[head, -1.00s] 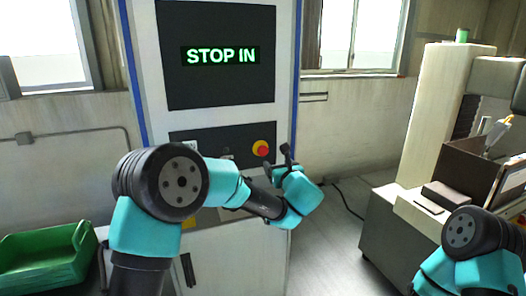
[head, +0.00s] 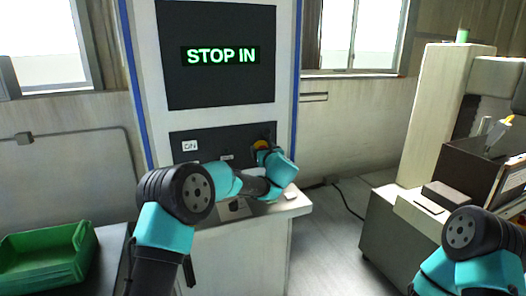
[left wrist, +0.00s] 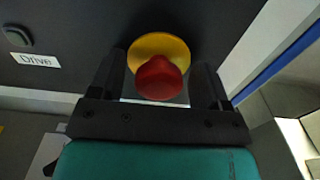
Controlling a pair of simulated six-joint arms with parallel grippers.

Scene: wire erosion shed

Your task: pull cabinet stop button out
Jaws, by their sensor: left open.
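The cabinet's stop button (left wrist: 160,78) is a red mushroom head on a yellow round base (left wrist: 160,48), on the dark panel. In the left wrist view it sits between the two fingers of my left gripper (left wrist: 163,80), which is open with one finger on each side. I cannot tell whether the fingers touch it. In the head view the gripper and wrist cover most of the button, and a bit of the yellow base (head: 261,144) shows. The cabinet screen (head: 221,56) reads "STOP IN". My right arm shows at the lower right; its gripper is out of view.
A "Drive" label (left wrist: 34,60) and a dark knob (left wrist: 17,36) are on the panel beside the button. A shelf (head: 285,207) juts out below the panel. A green bin (head: 45,262) stands at the lower left. A machine (head: 430,115) stands at the right.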

